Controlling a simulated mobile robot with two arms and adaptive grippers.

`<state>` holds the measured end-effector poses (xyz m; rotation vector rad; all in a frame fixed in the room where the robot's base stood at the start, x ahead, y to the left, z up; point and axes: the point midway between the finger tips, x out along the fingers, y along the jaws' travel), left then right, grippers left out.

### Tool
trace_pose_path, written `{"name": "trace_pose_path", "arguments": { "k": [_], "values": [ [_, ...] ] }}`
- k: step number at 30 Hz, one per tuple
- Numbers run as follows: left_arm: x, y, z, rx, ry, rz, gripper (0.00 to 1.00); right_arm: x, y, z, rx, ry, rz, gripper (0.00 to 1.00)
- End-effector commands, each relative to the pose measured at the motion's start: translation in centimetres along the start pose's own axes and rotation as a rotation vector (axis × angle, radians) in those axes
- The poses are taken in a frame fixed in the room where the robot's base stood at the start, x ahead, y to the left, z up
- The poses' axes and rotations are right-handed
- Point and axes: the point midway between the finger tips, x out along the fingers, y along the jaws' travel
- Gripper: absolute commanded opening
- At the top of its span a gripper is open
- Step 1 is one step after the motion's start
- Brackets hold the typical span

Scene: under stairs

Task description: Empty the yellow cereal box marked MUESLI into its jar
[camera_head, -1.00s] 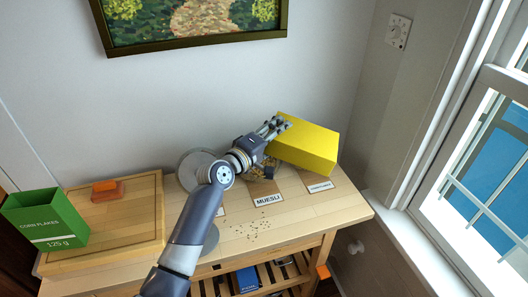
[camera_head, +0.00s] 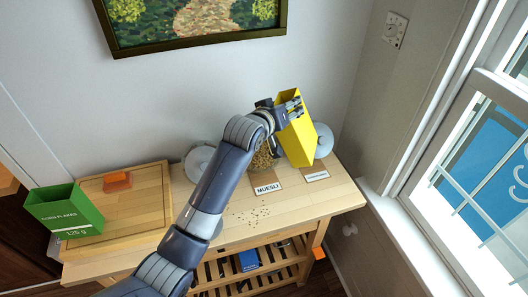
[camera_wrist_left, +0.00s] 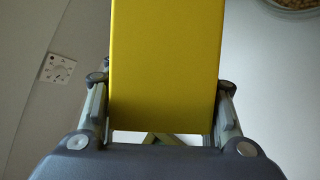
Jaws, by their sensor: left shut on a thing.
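My left gripper (camera_head: 291,109) is shut on the yellow box (camera_head: 299,142), near its upper end. The box stands nearly upright, tilted a little, with its open end up, at the right of the table. Its print does not show. In the left wrist view the yellow box (camera_wrist_left: 166,65) sits between the two fingers. A jar with brown cereal in it (camera_head: 262,159) stands just left of the box, partly hidden by my left arm. A card reading MUESLI (camera_head: 267,188) lies in front of it. Cereal in a round vessel (camera_wrist_left: 296,4) also shows in the wrist view. My right gripper is out of view.
Crumbs (camera_head: 252,214) lie on the wooden table (camera_head: 290,207). A round grey-white object (camera_head: 324,140) is behind the box, another (camera_head: 198,163) left of my arm. A window (camera_head: 480,150) is right.

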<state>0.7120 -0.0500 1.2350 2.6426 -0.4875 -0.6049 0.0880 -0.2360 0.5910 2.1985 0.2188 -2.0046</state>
Motion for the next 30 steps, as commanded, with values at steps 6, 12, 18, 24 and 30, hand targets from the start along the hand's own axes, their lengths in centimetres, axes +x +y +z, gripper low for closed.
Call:
{"name": "trace_pose_path", "arguments": {
  "k": [6, 12, 18, 24, 30],
  "values": [
    [0.6, 1.8, 1.1, 0.275, -0.001, -0.121, 0.00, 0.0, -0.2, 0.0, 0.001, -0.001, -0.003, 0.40],
    [0.5, 3.4, 0.9, 0.414, 0.001, -0.175, 0.00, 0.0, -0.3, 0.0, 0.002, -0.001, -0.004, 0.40],
    [0.4, 3.2, 0.7, 0.410, 0.001, -0.176, 0.00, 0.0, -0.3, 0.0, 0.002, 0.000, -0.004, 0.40],
    [-0.2, 4.1, -0.9, 0.407, 0.002, -0.174, 0.00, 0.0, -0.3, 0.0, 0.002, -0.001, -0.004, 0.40],
    [-0.8, 4.8, -2.4, 0.406, 0.001, -0.173, 0.00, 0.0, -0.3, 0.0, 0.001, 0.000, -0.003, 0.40]
  ]
}}
